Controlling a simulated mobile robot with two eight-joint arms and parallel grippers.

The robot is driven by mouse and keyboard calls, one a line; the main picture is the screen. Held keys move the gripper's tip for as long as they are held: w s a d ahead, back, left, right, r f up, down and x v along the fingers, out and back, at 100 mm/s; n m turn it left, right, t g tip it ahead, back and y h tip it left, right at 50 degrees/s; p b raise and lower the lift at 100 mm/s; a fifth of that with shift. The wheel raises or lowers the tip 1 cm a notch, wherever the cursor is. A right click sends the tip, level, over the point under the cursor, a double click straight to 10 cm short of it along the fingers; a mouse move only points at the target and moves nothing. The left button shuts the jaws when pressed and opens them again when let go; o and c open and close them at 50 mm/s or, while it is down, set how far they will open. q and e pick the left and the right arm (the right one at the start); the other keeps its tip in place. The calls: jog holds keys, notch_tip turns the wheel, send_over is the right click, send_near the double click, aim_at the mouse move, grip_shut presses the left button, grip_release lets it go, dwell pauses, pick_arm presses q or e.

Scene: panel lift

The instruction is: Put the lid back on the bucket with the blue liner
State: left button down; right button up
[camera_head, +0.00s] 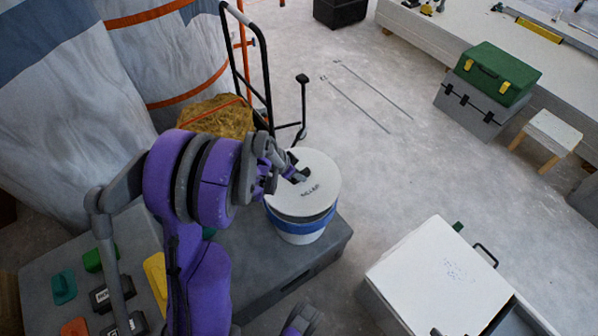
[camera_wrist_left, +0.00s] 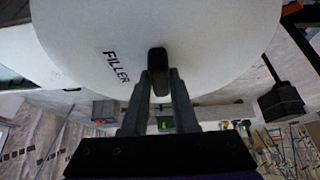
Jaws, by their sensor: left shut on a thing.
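The round white lid (camera_head: 318,175), marked FILLER, is over the top of the white bucket (camera_head: 300,238) with the blue liner (camera_head: 305,225). A thin dark line shows between lid and liner; I cannot tell whether the lid rests on the rim. My left gripper (camera_head: 294,173) is shut on the lid's dark handle near its left edge. In the left wrist view the black handle (camera_wrist_left: 158,62) sits between the fingertips of the left gripper (camera_wrist_left: 159,85), and the lid (camera_wrist_left: 210,45) fills the top. My right gripper is not in view.
The bucket stands on a grey platform (camera_head: 325,243). A black hand truck (camera_head: 265,70) and a yellow-brown sack (camera_head: 220,117) are behind it. A white-topped box (camera_head: 440,280) stands at lower right. A green toolbox (camera_head: 497,72) is at upper right.

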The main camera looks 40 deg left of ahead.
pick_arm(q)
jog(key=shift+f+b, duration=1.95)
jog(key=shift+f, duration=1)
jog(key=shift+f, duration=0.15)
jog(key=c, duration=0.6)
grip_release()
jog(key=shift+o, duration=0.2)
jog(key=o, duration=0.4)
jog(key=shift+o, duration=0.2)
